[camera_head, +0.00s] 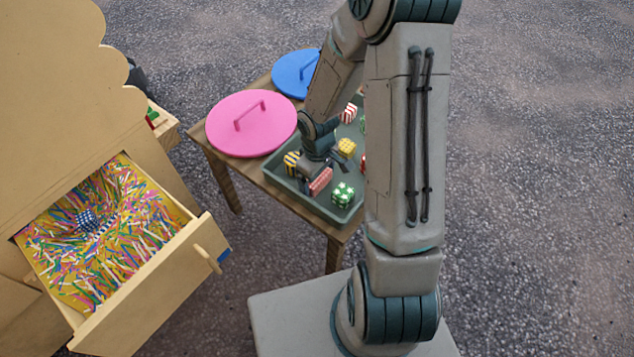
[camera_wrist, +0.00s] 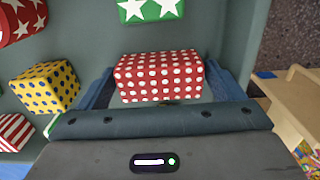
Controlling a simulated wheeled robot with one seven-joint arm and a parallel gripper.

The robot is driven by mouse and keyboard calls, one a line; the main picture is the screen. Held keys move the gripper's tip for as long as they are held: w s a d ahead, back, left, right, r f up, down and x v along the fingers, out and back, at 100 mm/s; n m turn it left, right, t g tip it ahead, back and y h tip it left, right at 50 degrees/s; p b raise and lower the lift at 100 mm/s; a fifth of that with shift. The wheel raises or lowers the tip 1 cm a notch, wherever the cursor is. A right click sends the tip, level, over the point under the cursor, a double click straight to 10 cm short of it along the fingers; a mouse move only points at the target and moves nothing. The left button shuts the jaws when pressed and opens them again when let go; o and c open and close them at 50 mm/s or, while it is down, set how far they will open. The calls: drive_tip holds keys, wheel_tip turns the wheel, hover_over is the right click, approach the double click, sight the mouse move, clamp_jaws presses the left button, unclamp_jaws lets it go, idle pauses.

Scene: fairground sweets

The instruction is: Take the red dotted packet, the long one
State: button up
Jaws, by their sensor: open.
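The long red packet with white dots (camera_wrist: 160,76) lies in the grey-green tray (camera_wrist: 235,25), crosswise in the wrist view. In the head view the red packet (camera_head: 321,182) lies near the tray's front edge, just below my gripper (camera_head: 322,172). My gripper (camera_wrist: 158,82) is open. Its blue fingers stand on either side of the packet's two short ends in the wrist view, with narrow gaps. The packet rests on the tray floor. The lower parts of the fingers are partly hidden behind the gripper body.
A green starred packet (camera_wrist: 150,9) and a yellow packet with blue dots (camera_wrist: 45,86) lie close by. A yellow-black striped packet (camera_head: 291,161) is left of my gripper. A pink lid (camera_head: 250,122) and blue lid (camera_head: 294,72) lie beside the tray. An open drawer (camera_head: 150,285) holds coloured strips.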

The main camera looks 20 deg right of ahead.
drive_tip(key=c, duration=0.8)
drive_tip(key=shift+o, duration=0.2)
drive_tip(key=shift+r, duration=0.1)
